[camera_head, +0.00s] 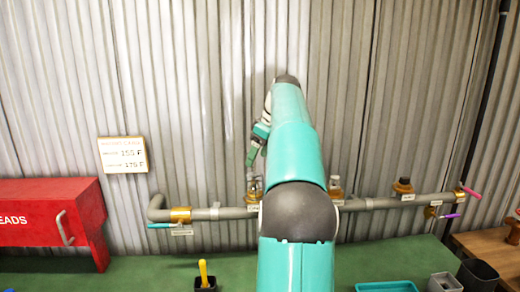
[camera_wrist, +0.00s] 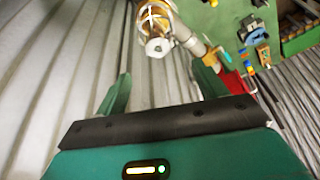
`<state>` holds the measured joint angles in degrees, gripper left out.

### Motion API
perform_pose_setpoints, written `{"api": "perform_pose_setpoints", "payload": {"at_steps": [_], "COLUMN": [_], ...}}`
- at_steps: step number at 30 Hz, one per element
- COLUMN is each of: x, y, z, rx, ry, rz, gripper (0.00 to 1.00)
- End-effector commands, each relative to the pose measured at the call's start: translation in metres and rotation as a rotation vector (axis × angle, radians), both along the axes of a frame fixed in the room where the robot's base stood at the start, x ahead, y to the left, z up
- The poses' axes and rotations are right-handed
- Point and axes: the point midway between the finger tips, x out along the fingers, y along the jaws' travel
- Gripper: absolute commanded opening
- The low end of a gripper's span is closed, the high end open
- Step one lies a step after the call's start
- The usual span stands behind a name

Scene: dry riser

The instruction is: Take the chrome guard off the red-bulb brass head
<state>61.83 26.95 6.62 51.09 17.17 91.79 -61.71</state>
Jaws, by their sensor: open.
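In the wrist view, a brass head with a bright wire guard (camera_wrist: 157,18) around it stands at the top middle, a pale round disc at its near end. Its bulb colour cannot be made out. My gripper (camera_wrist: 161,72) is open and empty, its two green fingers apart, with the guarded head beyond the fingertips and roughly between them. In the head view, my gripper (camera_head: 252,158) hangs just above a small head (camera_head: 254,188) on the grey pipe, left of my arm. Two other heads (camera_head: 335,186) (camera_head: 402,186) stand on the pipe to the right.
The grey pipe (camera_head: 232,212) runs along a corrugated wall, with a teal lever (camera_head: 160,225) left and pink (camera_head: 470,192) and purple (camera_head: 450,216) handles right.

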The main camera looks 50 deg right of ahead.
Motion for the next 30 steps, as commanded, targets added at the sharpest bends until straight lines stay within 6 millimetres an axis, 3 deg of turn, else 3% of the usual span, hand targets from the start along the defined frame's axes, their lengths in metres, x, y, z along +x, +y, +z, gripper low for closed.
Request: {"api": "perform_pose_setpoints", "payload": {"at_steps": [18,30], "x": [0.041,0.046], "y": [0.006,0.006], "z": [-0.097,-0.109], "rx": [0.001,-0.002], "ry": [0.001,0.001], "rz": [-0.001,-0.002], "gripper": [0.71,0.71]}}
